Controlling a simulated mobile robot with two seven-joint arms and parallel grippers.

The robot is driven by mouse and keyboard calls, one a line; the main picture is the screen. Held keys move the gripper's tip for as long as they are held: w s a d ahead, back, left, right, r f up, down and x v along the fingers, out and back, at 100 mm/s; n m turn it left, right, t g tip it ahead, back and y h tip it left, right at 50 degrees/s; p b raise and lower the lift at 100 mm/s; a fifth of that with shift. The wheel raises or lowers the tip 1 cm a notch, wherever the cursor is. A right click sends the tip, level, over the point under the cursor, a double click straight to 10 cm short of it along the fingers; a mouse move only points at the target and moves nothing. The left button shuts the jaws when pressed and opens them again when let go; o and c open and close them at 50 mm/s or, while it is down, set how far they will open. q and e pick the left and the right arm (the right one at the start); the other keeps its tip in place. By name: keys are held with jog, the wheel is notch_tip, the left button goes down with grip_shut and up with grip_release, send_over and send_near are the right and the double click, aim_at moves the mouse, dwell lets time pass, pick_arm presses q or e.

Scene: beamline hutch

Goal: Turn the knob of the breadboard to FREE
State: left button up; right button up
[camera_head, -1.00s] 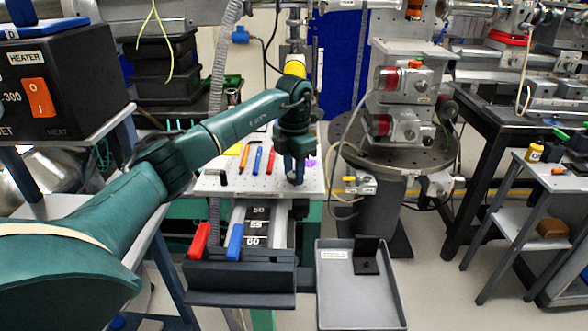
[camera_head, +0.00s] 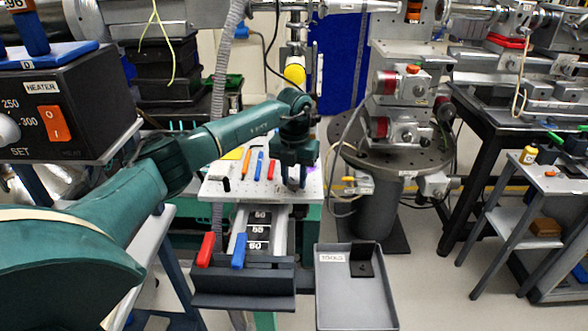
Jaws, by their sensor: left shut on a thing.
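The breadboard (camera_head: 222,187) is a pale plate with rows of holes in the middle of the head view. My left gripper (camera_head: 293,184) points down at the right part of the plate, with its fingertips low near the surface. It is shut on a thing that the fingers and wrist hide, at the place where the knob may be. I cannot read any FREE mark or see which way the knob points. My right gripper is not in view.
Several coloured tools (camera_head: 259,165) lie on the plate left of my gripper. In front are a dark rack with red and blue handles (camera_head: 238,251) and a grey tray (camera_head: 325,290) labelled TOOLS. A round metal stage (camera_head: 432,165) stands close on the right. A heater box (camera_head: 75,115) is at the left.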

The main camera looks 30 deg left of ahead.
pick_arm(q)
jog(key=shift+r+n+p, duration=0.25)
jog(key=shift+n+p, duration=0.3)
jog(key=shift+n, duration=0.35)
jog(key=n+p, duration=0.1)
jog(key=n, duration=0.1)
jog(key=shift+n+p, duration=0.35)
jog(key=shift+n, duration=0.05)
jog(key=n+p, duration=0.1)
jog(key=n, duration=0.1)
jog(key=shift+n+p, duration=0.75)
jog(key=shift+n, duration=0.35)
jog(key=shift+n+p, duration=0.3)
jog(key=shift+n, duration=0.2)
jog(key=shift+f+n, duration=0.15)
jog(key=shift+n, duration=0.35)
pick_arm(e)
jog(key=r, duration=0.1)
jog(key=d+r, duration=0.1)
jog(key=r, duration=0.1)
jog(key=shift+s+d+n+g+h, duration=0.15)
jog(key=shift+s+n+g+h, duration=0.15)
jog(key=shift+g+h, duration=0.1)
pick_arm(q)
jog(key=shift+p, duration=0.3)
jog(key=o, duration=1)
